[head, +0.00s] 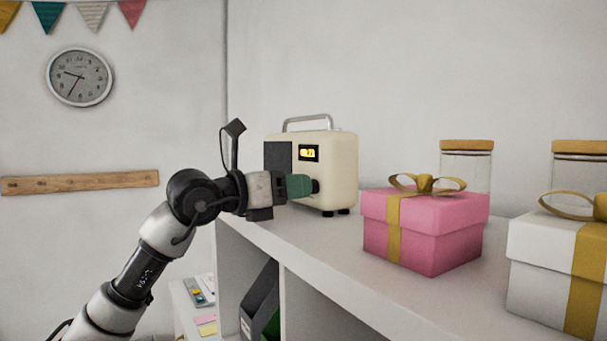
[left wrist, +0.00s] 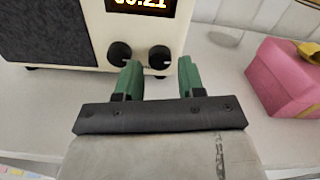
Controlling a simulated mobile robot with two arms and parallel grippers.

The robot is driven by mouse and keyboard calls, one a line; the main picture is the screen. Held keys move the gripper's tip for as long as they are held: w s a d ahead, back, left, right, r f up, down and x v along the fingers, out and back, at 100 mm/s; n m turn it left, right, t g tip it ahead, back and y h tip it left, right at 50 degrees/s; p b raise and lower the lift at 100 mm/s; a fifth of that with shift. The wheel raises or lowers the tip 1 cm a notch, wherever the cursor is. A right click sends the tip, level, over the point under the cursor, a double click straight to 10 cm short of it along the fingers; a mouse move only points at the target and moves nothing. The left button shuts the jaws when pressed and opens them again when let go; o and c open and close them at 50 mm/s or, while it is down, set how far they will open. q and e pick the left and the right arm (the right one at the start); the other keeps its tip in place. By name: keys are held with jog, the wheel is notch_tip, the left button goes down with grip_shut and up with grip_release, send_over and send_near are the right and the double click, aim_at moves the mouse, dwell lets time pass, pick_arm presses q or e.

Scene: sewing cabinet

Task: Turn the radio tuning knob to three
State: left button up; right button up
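The cream radio (head: 341,165) with a dark speaker grille and a lit yellow display stands on the white cabinet top. In the left wrist view, the radio (left wrist: 90,30) has two black knobs, a left knob (left wrist: 120,53) and a right knob (left wrist: 159,57); which one is for tuning I cannot tell. My left gripper (head: 308,187) is at the radio's front. In the left wrist view its green fingers (left wrist: 159,66) are apart, one on each side of the right knob, with gaps visible. The left finger is close to the left knob. My right gripper is out of view.
A pink gift box (head: 425,230) and a white gift box (head: 555,265) stand right of the radio on the white cabinet top (head: 330,255). Glass jars (head: 466,170) with wooden lids stand behind them. Bare cabinet top lies between radio and pink box.

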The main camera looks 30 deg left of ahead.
pick_arm(q)
jog(key=shift+w+d+r, duration=0.1)
jog(key=shift+w+d, duration=0.25)
jog(key=shift+w, duration=0.3)
jog(key=shift+w+d+p, duration=0.2)
jog(key=shift+w+p, duration=0.1)
jog(key=shift+w, duration=0.05)
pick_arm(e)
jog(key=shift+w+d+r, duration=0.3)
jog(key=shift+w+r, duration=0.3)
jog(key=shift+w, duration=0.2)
pick_arm(q)
jog(key=c, duration=0.6)
jog(key=shift+c, duration=0.2)
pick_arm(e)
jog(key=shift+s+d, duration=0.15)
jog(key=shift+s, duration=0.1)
